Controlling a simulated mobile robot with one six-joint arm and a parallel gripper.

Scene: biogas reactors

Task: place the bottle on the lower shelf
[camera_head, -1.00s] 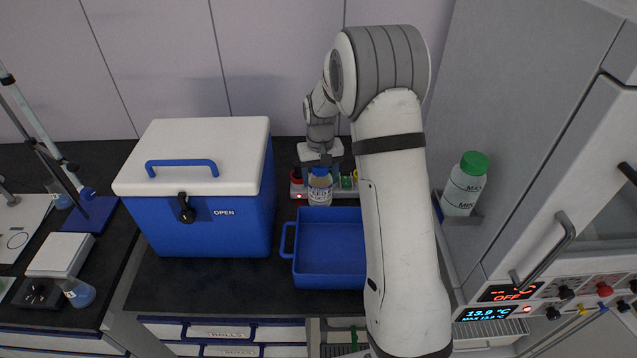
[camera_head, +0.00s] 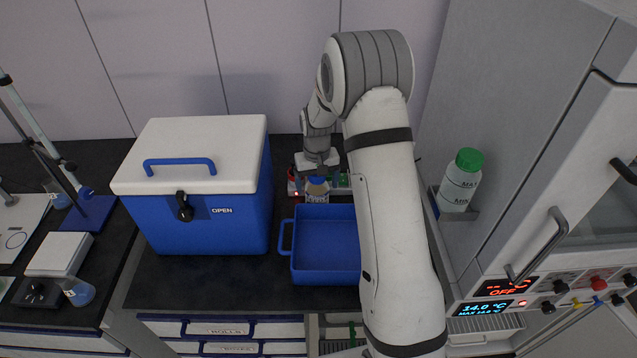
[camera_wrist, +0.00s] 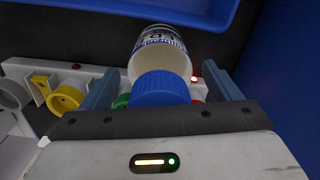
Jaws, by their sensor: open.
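A bottle with a blue cap (camera_wrist: 160,89) and a printed label stands at the back of the dark counter, behind the blue tray. It also shows in the head view (camera_head: 317,194). My gripper (camera_head: 319,182) is over it from above. In the wrist view, the open fingers (camera_wrist: 165,88) stand on either side of the cap, with a gap visible on both sides. Part of the bottle is hidden by my gripper in the head view. I cannot tell which surface is the lower shelf.
A blue tray (camera_head: 328,279) sits just in front of the bottle. A blue cool box (camera_head: 190,225) stands left. A small rack with coloured rings (camera_wrist: 20,70) is beside the bottle. A green-capped bottle (camera_head: 460,185) sits in a holder on the grey cabinet (camera_head: 505,130) at right.

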